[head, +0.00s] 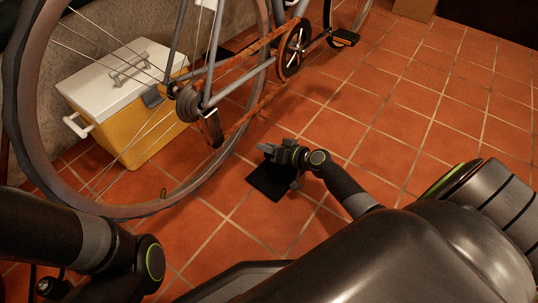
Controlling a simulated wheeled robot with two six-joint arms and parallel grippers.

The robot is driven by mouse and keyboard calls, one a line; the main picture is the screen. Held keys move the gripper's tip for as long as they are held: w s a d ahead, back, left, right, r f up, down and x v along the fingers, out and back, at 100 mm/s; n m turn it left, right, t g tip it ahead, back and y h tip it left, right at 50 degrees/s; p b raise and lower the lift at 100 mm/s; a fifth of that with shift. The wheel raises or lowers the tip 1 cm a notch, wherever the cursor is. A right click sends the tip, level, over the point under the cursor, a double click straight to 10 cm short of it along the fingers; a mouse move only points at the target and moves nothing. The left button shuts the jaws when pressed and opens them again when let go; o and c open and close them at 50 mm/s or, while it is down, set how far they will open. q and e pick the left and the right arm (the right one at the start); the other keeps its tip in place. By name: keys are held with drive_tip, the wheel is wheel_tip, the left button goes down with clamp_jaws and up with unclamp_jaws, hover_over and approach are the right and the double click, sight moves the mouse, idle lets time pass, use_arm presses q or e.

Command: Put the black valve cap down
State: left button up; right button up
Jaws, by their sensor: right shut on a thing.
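My right gripper (268,150) is above a small black mat (262,184) on the tiled floor, its fingers toward the bicycle. It is shut on the black valve cap, which is too small and dark to make out between the fingers. I cannot tell whether the cap touches the mat. A small upright valve stem (163,193) shows at the lower inside of the bicycle wheel's rim. My left arm comes in at the lower left, but its gripper is not in view.
A bicycle wheel (150,209) and an orange-brown frame stand left of and behind my right gripper. A yellow cooler box (150,140) with a white lid stands behind the wheel by the wall. The tiled floor (430,120) at the right is clear.

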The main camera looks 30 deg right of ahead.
wheel_tip(320, 180, down, 3)
drive_tip(key=shift+b, duration=0.85)
drive_tip(key=shift+r, duration=0.1)
drive_tip(key=o, duration=0.9)
drive_tip(key=shift+s, duration=0.1)
drive_tip(key=p+v, duration=0.3)
drive_tip(key=v, duration=0.8)
drive_tip(key=shift+d, duration=0.1)
drive_tip(key=shift+s+d+r, duration=0.1)
drive_tip(key=shift+s+d, duration=0.05)
drive_tip(key=shift+s, duration=0.15)
